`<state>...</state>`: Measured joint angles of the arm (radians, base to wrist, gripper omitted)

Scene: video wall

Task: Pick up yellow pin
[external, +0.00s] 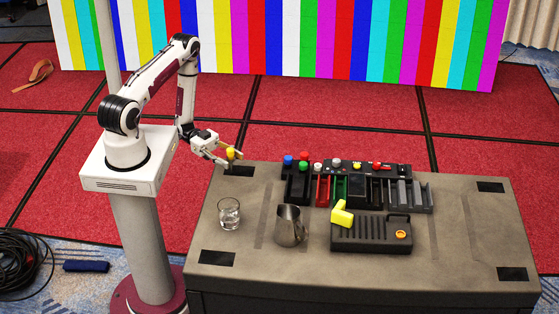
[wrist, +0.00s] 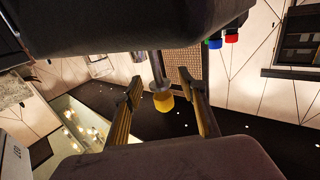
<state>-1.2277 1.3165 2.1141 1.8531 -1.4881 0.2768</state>
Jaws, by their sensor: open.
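The yellow pin (external: 230,153) is a small upright yellow cylinder at the table's back left corner. In the wrist view its round yellow end (wrist: 163,101) shows, with a grey stem behind it. My gripper (external: 234,157) is at this corner, with its fingers on either side of the pin. In the wrist view, my open gripper (wrist: 165,90) shows a gap between the pin and each finger. What supports the pin is hidden.
On the grey table (external: 310,275) stand a glass (external: 229,214), a metal jug (external: 289,226), a black case (external: 370,234) with a yellow piece (external: 341,214), and a black rack (external: 355,190) with coloured knobs. The table's front is clear.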

